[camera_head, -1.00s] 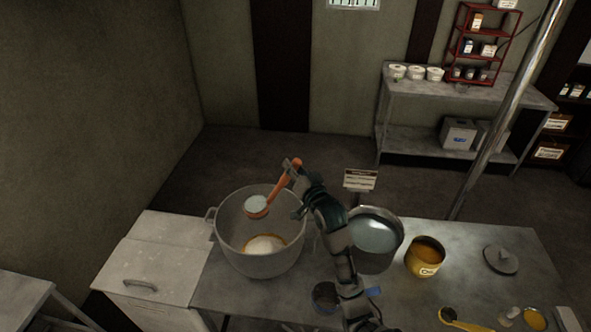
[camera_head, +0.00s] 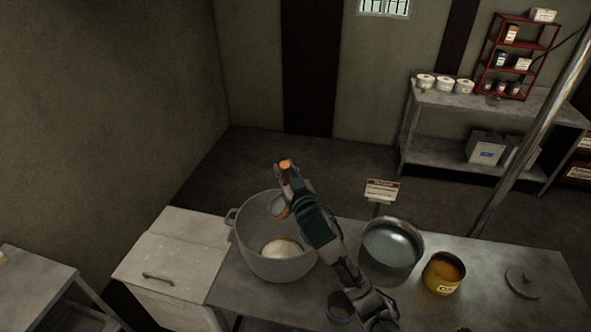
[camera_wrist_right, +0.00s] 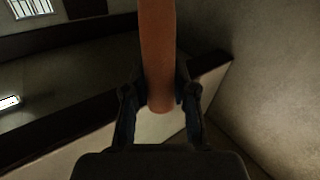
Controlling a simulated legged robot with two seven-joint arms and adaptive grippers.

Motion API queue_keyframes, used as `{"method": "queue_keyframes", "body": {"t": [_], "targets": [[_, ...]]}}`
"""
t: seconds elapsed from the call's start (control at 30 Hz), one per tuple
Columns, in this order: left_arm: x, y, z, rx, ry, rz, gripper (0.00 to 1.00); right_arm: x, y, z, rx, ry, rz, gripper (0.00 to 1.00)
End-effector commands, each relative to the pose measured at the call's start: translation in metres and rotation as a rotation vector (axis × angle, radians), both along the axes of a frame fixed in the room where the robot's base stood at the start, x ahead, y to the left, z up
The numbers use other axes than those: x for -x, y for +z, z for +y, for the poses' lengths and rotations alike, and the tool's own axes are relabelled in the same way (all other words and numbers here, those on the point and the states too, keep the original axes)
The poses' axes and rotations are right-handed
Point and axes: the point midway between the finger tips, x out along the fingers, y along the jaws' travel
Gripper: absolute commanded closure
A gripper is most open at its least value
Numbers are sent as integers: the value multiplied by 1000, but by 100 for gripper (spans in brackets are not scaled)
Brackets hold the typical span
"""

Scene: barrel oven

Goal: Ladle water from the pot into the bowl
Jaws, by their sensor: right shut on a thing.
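The ladle has an orange handle (camera_head: 286,165) and a round cup (camera_head: 278,208). My right gripper (camera_head: 292,178) is shut on the handle, which also shows between its fingers in the right wrist view (camera_wrist_right: 158,55). The cup hangs tilted over the big grey bowl (camera_head: 246,236), partly hidden behind my gripper. Whether water is left in it I cannot tell. In the bowl lies a white mound with a brownish ring. The pot of water (camera_head: 391,246) stands to the right, partly hidden by my right arm. My left gripper is out of view.
A yellow container (camera_head: 443,273) with orange contents and a grey lid (camera_head: 524,282) stand right of the pot. A small sign (camera_head: 381,190) stands behind it. A pale chest (camera_head: 175,262) adjoins the table on the left. A metal pole (camera_head: 530,135) rises at the right.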

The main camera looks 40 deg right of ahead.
Motion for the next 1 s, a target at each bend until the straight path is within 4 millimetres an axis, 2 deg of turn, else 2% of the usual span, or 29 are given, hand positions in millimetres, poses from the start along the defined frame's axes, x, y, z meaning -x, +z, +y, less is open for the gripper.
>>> {"method": "queue_keyframes", "body": {"t": [0.27, 0.57, 1.0], "targets": [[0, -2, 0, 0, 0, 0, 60, -6, -1, 33, 182, 1, 32, 100], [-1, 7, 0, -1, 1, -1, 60, -13, -11, 66, 369, 1, 71, 100], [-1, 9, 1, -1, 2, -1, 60, -21, -40, 109, 635, 2, 121, 100]]}}
